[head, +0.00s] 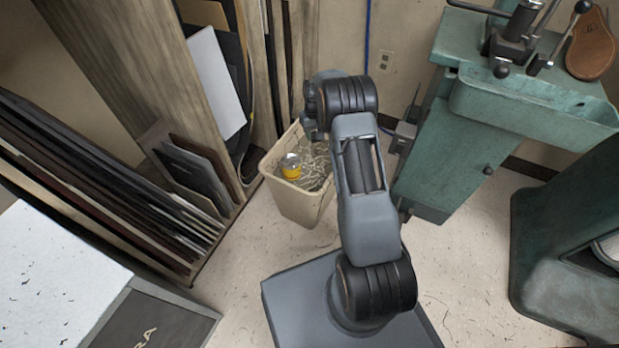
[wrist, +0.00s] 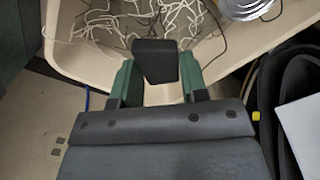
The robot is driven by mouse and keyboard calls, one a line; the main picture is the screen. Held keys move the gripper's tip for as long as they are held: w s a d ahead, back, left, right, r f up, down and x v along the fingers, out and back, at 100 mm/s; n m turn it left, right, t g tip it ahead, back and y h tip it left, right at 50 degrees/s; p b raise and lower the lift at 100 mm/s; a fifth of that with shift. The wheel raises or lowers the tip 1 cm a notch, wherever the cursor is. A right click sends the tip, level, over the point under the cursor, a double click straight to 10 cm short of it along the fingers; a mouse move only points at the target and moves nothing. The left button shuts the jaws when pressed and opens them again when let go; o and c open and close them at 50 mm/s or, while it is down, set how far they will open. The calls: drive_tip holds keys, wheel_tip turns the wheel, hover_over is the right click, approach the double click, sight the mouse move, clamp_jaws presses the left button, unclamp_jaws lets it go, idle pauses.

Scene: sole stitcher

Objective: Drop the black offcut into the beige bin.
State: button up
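The beige bin (head: 296,205) stands on the floor with its open top up. Pale threads and a tin with a yellow label (head: 290,168) lie in it. In the wrist view the bin (wrist: 222,58) fills the upper part. The black offcut (wrist: 155,60) is a small dark block between the green fingertips of my gripper (wrist: 157,72). My gripper is shut on it. The offcut shows against the bin's inside and threads. In the head view my arm reaches over the bin's right back part, and the offcut is hidden there.
A wooden rack with dark sheets (head: 190,175) stands close to the left of the bin. A green machine (head: 450,150) with a tray and a brown sole stands at the right. Another green machine (head: 560,265) is at the lower right. Floor in front of the bin is clear.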

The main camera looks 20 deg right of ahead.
drive_tip(key=o, duration=0.5)
wheel_tip(320, 180, up, 14)
drive_tip(key=p, duration=0.4)
drive_tip(key=shift+p, duration=0.35)
